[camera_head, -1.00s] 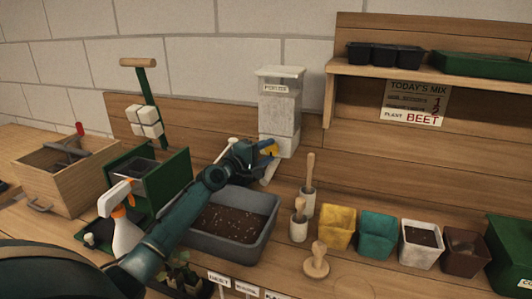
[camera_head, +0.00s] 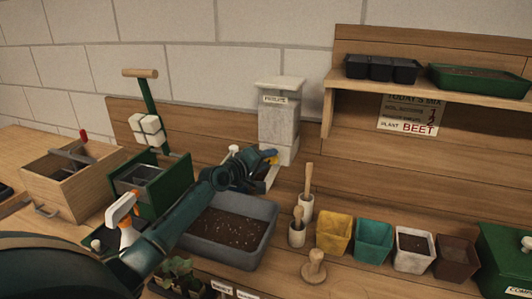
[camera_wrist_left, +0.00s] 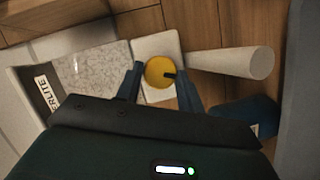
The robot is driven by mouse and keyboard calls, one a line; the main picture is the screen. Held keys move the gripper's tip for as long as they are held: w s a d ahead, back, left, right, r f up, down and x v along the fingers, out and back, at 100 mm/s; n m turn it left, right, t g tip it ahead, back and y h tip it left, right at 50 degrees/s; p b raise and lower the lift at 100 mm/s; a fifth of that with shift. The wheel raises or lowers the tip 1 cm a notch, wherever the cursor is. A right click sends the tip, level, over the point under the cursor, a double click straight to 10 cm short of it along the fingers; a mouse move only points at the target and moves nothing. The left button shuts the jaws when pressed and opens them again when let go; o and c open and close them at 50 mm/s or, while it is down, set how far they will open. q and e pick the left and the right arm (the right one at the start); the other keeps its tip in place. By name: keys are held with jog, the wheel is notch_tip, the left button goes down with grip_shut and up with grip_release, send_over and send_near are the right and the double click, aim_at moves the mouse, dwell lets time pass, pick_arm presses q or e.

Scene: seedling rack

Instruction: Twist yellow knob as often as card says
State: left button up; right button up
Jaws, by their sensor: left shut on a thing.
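The yellow knob (camera_head: 268,153) is on the front of the grey perlite dispenser (camera_head: 279,122), low down. In the left wrist view the knob (camera_wrist_left: 159,72) is a round yellow disc with a dark mark pointing right. My left gripper (camera_head: 264,161) is at the knob, its two fingers on either side of it, shut on it. In the wrist view the dispenser (camera_wrist_left: 92,65) lies to the left, label sideways. The card (camera_head: 408,114) hangs under the shelf at right; "TODAY'S MIX" and "PLANT BEET" show, but its smaller lines are hard to read. My right gripper is out of view.
A grey tub of soil (camera_head: 232,232) stands below my left forearm. Wooden dibbers (camera_head: 307,190), a yellow pot (camera_head: 334,232) and other pots stand to the right. A spray bottle (camera_head: 124,225) and green box (camera_head: 160,185) are at left.

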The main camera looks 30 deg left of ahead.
pick_arm(q)
jog(key=m+y, duration=0.1)
jog(key=m, duration=0.1)
jog(key=m+g+y+p, duration=0.1)
jog(key=m, duration=0.1)
jog(key=shift+d+r+g, duration=0.15)
jog(key=shift+r+g, duration=0.05)
jog(key=shift+g, duration=0.1)
jog(key=m+y, duration=0.1)
jog(key=m, duration=0.1)
jog(key=shift+d+m+g, duration=0.15)
jog(key=shift+m+g, duration=0.15)
jog(key=shift+w+d+m+g+y, duration=0.1)
jog(key=shift+m+g+y, duration=0.3)
jog(key=shift+m+y, duration=0.7)
jog(key=o, duration=1)
jog(key=b+v, duration=0.1)
jog(key=v, duration=1.2)
